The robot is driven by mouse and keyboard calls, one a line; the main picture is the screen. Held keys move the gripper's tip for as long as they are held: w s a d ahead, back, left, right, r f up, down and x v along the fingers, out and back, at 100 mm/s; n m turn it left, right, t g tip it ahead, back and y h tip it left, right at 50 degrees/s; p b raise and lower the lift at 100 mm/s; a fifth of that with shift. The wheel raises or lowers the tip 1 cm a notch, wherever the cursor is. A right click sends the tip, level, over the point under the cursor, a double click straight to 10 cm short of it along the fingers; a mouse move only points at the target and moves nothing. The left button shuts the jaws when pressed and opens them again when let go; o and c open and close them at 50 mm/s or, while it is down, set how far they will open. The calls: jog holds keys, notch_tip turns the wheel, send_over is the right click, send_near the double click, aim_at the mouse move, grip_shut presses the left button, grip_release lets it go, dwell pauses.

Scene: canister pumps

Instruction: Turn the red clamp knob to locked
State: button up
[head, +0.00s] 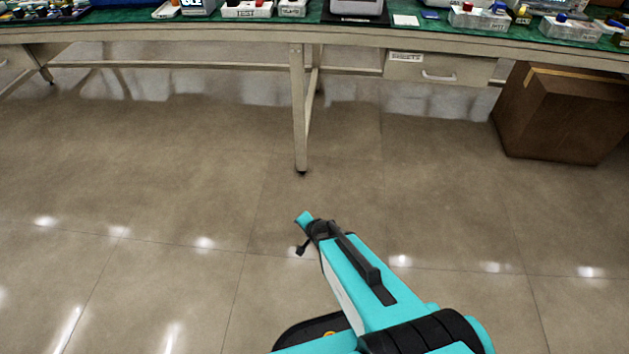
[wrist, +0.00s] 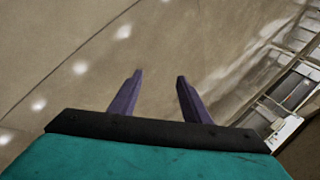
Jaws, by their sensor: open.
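I cannot make out a red clamp knob in either view. My gripper (wrist: 159,77) is open and empty in the wrist view, its two dark purple fingers apart over bare floor. In the head view my gripper (head: 303,233) shows small at the end of my teal arm, low over the floor and well short of the bench (head: 205,37). The bench carries several devices along the top edge of the head view, and many of them are cut off there.
A drawer (head: 440,69) hangs under the bench. A brown box (head: 560,115) stands on the floor at right, beneath the bench. A bench leg (head: 299,110) stands ahead in the middle. The tiled floor (head: 150,190) between me and the bench is clear.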

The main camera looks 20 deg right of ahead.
jog(key=s+a+f+n+g, duration=0.1)
jog(key=s+f+n+g, duration=0.2)
jog(key=s, duration=0.5)
jog(key=s+a+f+n+g, duration=0.1)
jog(key=s+f+n+g, duration=0.2)
jog(key=s, duration=0.5)
jog(key=s+d+r+n+g, duration=0.1)
jog(key=s+n+g, duration=0.2)
jog(key=s, duration=0.4)
jog(key=s+d+r+n+g+h, duration=0.1)
jog(key=s+d+n+g, duration=0.1)
jog(key=s, duration=0.6)
jog(key=shift+d+n+g, duration=0.15)
jog(key=shift+n+g, duration=0.45)
jog(key=c, duration=0.3)
